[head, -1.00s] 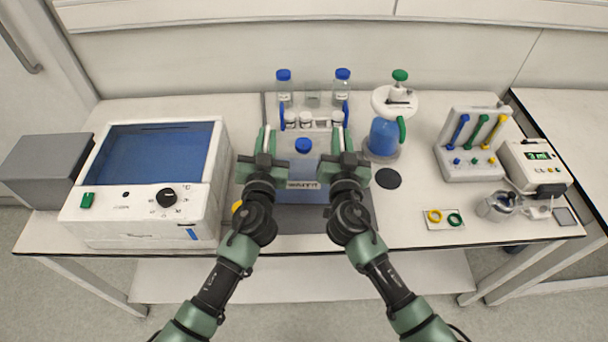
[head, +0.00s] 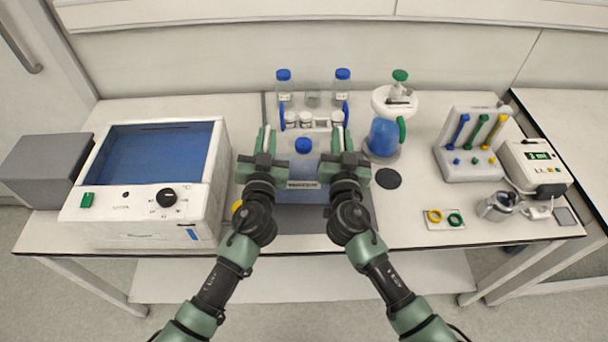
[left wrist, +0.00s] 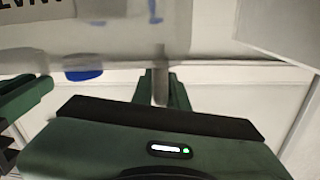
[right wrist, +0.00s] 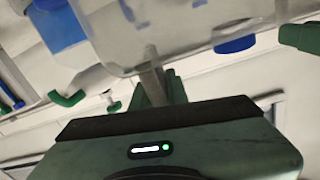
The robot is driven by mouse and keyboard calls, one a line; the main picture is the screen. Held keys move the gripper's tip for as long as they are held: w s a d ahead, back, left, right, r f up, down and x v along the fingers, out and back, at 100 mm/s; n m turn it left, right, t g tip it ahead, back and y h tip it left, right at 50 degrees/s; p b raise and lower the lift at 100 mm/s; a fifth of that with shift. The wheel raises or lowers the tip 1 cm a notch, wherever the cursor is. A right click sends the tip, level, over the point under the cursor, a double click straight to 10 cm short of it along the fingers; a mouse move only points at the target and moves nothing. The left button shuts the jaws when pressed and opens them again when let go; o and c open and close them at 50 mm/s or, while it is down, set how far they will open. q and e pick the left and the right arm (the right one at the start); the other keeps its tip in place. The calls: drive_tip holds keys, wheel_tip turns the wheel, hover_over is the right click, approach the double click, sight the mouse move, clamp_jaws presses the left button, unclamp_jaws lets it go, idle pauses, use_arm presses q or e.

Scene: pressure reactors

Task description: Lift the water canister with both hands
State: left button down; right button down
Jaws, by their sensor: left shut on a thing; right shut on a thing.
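The water canister (head: 303,168) is a clear, boxy container with a blue cap (head: 303,146) and a label on its near side. It is between my two grippers over the dark mat. My left gripper (head: 265,140) is shut on the canister's left grip, and my right gripper (head: 341,140) is shut on its right grip. A grey grip bar shows between the fingers in the left wrist view (left wrist: 160,86) and in the right wrist view (right wrist: 153,82). The canister's underside is hidden, so I cannot tell its height above the mat.
A white water bath (head: 150,215) stands at left. Behind the canister are a rack of small jars (head: 315,122) and blue-capped bottles (head: 284,88). A blue vessel (head: 384,137) stands at right, with a black disc (head: 388,178) in front of it. The dark mat (head: 310,222) lies underneath.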

use_arm(q)
drive_tip(key=shift+a, duration=0.15)
use_arm(e)
drive_tip(key=shift+d, duration=0.1)
